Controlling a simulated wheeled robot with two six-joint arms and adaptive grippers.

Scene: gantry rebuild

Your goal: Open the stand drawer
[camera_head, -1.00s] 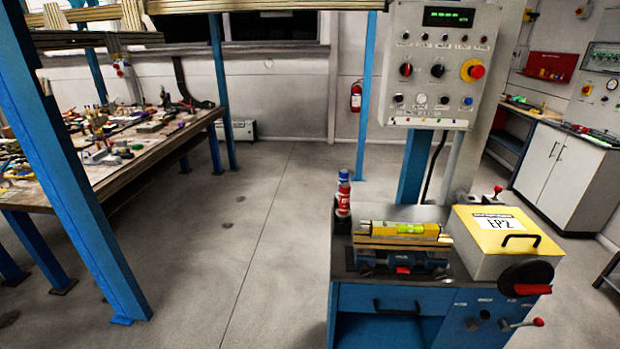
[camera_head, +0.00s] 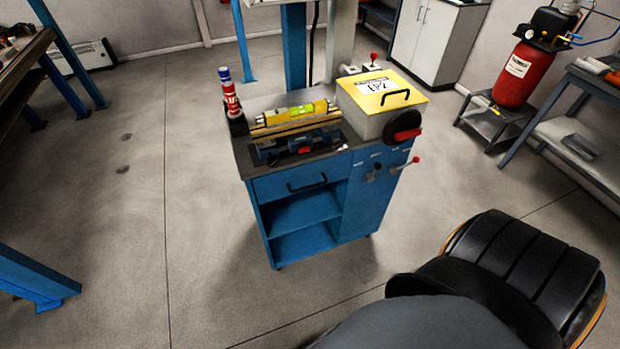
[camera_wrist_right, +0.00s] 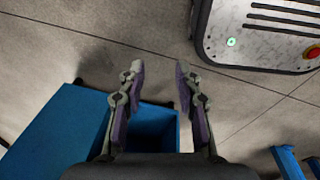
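The blue stand (camera_head: 355,215) is in the middle of the head view. Its drawer (camera_head: 272,187) is at the top of the front, above open shelves, and looks shut. A black bar handle (camera_head: 307,185) is on the drawer front. My right gripper (camera_wrist_right: 159,78) shows in the right wrist view with its two fingers apart and nothing between them. A blue structure (camera_wrist_right: 62,128) lies below and left of the fingers; I cannot tell which part it is. In the head view my right gripper is hidden. My left gripper is not in view.
On the stand are a yellow-topped box (camera_head: 372,88), a yellow level (camera_head: 292,112), a vise (camera_head: 300,143) and a red bottle (camera_head: 231,100). A red tank (camera_head: 520,72) and a side table (camera_head: 590,145) are at right. The floor around the stand is largely clear.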

